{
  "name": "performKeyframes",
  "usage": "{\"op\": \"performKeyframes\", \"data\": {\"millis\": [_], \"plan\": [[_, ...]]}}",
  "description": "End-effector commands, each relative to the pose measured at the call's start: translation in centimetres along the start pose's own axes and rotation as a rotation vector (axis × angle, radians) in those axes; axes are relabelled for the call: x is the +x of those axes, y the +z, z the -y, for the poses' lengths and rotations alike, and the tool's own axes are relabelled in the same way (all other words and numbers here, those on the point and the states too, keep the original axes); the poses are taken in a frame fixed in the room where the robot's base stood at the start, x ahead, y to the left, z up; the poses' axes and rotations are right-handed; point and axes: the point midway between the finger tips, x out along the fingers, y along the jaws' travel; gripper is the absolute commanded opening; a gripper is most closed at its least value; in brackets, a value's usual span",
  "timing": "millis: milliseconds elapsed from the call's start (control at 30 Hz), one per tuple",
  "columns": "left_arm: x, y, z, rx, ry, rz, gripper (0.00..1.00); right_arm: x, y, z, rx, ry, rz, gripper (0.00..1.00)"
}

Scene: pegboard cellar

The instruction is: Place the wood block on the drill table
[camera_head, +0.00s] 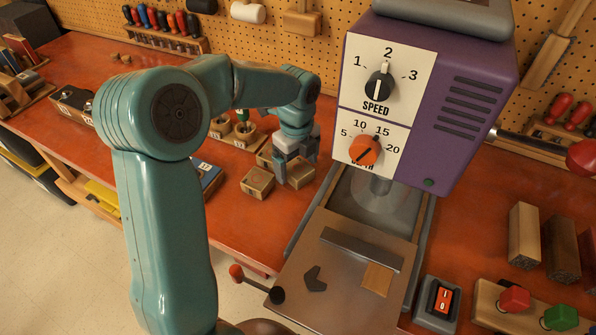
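My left gripper (291,170) points down at the back middle of the red bench, left of the drill press. Small wood blocks lie there: one (257,183) stands clear at its left, one (301,174) is right at its fingers, and one (265,156) is partly hidden behind. A finger overlaps the block at the fingers; I cannot tell whether it is gripped. The purple drill press (467,105) carries speed and depth dials. Its grey drill table (335,285) bears a fence (361,248), a dark angled shape (315,280) and a flat tan square (377,279). My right gripper is not in view.
A red-knobbed lever (258,285) sticks out at the table's front left. A switch box (439,302) stands right of it.

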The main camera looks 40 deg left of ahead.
Motion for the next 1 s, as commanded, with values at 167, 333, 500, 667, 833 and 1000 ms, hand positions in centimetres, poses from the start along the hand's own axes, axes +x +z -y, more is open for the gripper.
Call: {"op": "performKeyframes", "data": {"millis": [167,333,500,667,833,1000], "plan": [[0.0,0.0,0.0,0.0,0.0,0.0,0.31,0.0,0.0,0.0,0.0,0.0,0.0,0.43],[-0.1,0.0,0.0,0.0,-0.001,0.0,0.26,0.0,0.0,0.0,0.0,0.0,0.0,0.43],[-0.3,0.0,0.1,0.0,-0.002,0.001,0.25,0.0,0.0,0.0,0.0,0.0,0.0,0.43],[-1.9,0.0,0.1,0.001,-0.004,0.002,0.25,-0.1,0.0,0.1,0.0,0.0,0.0,0.43],[-6.0,0.0,0.1,0.0,-0.007,0.002,0.25,-0.4,0.0,0.1,0.0,0.0,0.0,0.43],[-11.5,0.0,0.2,0.001,-0.007,0.002,0.25,-1.0,0.0,0.4,0.0,0.0,0.0,0.43]]}}
